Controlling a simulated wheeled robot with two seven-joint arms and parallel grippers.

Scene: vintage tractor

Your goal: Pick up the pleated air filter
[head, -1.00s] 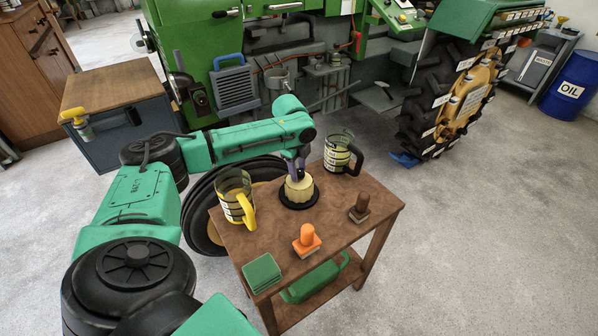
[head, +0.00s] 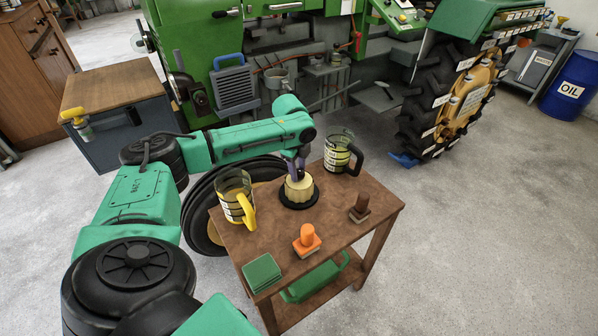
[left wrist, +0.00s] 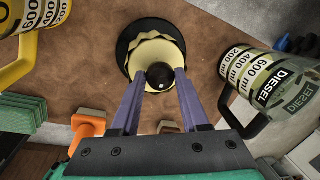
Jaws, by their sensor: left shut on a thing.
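The pleated air filter (head: 298,189) is a cream, ribbed cylinder with a dark knob on top. It stands upright on a round black base on the brown wooden table (head: 222,229). My left gripper (head: 296,169) is directly above it, with its purple fingers pointing down. In the left wrist view the fingertips (left wrist: 159,78) are on either side of the knob and shut on it; the cream pleats of the filter (left wrist: 156,49) show behind. The filter looks still down on its base. My right gripper is not in view.
A yellow-handled measuring jug (head: 235,197) stands left of the filter, and a black-handled diesel jug (head: 340,152) stands behind right. An orange-handled stamp-like tool (head: 306,241), a brown one (head: 360,208) and green pads (head: 262,273) lie nearer the front. The green tractor stands behind the table.

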